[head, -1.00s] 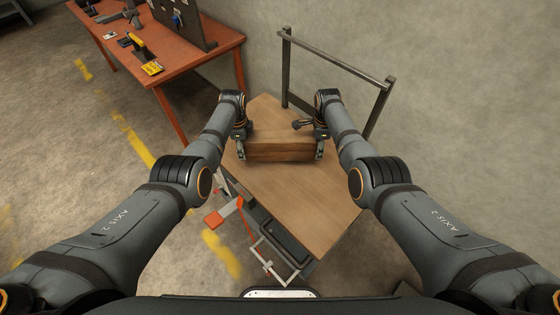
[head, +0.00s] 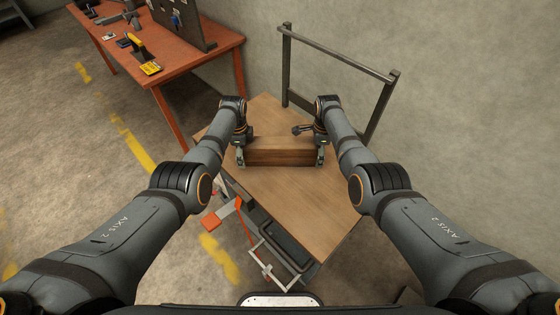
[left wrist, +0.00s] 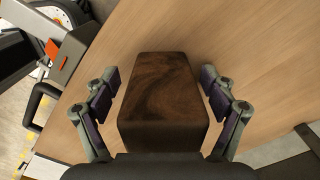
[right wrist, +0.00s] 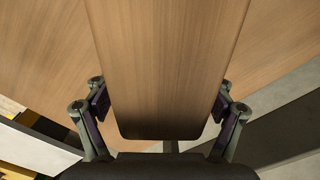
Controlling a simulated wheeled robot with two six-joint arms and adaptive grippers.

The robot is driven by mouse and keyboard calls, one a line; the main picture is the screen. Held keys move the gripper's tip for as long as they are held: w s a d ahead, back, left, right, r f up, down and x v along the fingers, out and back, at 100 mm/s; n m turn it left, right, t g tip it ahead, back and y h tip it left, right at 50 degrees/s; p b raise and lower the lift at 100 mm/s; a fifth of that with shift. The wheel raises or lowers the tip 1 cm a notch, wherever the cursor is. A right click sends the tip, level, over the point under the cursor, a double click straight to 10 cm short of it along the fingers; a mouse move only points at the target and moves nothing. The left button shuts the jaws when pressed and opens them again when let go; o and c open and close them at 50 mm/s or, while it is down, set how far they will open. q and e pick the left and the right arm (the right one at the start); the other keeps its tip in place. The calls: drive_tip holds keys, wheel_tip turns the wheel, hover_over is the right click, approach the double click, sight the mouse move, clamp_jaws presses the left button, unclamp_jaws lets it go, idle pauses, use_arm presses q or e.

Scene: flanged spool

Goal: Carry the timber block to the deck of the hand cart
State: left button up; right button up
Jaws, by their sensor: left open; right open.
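The timber block (head: 280,154) lies lengthwise between my two grippers, on the wooden deck (head: 300,195) of the hand cart as far as the head view shows. My left gripper (head: 240,156) is open at the block's left end. In the left wrist view the block's dark end (left wrist: 162,95) sits between the spread fingers, with a gap at each side. My right gripper (head: 320,157) is open at the block's right end. In the right wrist view the block (right wrist: 165,75) runs between its fingers, close to the pads. The block's underside is hidden.
The cart's dark metal push rail (head: 340,52) rises at the deck's far side by the grey wall. An orange workbench (head: 215,43) with tools stands at the back left. A black tray and orange-handled item (head: 212,220) show below the deck's near left edge.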

use_arm(q)
drive_tip(key=shift+w+r, duration=0.1)
drive_tip(key=shift+r, duration=0.1)
wheel_tip(320, 180, up, 12)
drive_tip(key=shift+f, duration=0.2)
use_arm(e)
wheel_tip(320, 180, up, 12)
drive_tip(key=shift+f, duration=0.1)
idle(0.4)
idle(0.4)
